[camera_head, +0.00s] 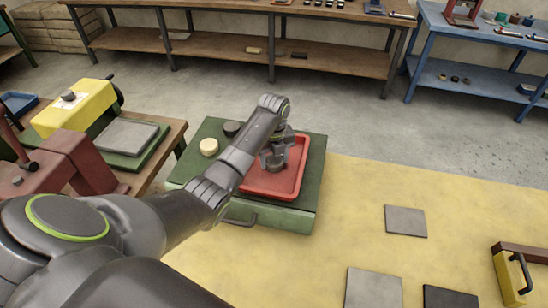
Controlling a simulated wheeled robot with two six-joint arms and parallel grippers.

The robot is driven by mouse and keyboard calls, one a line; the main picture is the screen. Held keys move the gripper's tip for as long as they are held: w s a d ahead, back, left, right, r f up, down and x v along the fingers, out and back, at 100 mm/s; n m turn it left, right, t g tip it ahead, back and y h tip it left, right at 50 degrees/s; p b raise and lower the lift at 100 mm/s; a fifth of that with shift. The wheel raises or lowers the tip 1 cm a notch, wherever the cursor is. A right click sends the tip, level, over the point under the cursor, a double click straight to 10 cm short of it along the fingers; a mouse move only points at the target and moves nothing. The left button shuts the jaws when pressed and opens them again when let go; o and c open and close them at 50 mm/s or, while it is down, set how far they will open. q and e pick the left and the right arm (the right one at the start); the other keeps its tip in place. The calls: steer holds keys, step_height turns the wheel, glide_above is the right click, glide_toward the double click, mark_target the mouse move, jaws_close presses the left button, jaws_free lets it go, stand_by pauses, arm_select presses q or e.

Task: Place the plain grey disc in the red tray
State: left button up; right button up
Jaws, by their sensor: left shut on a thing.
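The red tray (262,184) lies on a green metal stand, its rim showing around my left gripper. My left gripper (274,160) reaches in from the left and is over the tray, pointing down. It is shut on a small grey thing that looks like the plain grey disc, mostly hidden by the fingers. I cannot tell whether the disc touches the tray floor. My right gripper is not in view.
A cream disc (209,146) and a dark disc (232,128) sit on the green stand (205,174) left of the tray. Flat grey plates (406,221) lie on the yellow floor at right.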

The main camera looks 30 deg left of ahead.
mark_target(274, 159)
arm_select(q)
steer(key=shift+f, duration=0.1)
steer(key=o, duration=1.1)
steer(key=shift+c, duration=0.2)
steer(key=shift+r, duration=0.55)
step_height(274, 159, up, 3)
steer(key=shift+r+b, duration=0.2)
steer(key=shift+b, duration=0.5)
step_height(274, 159, up, 8)
steer(key=p, duration=0.6)
steer(key=shift+f, duration=0.15)
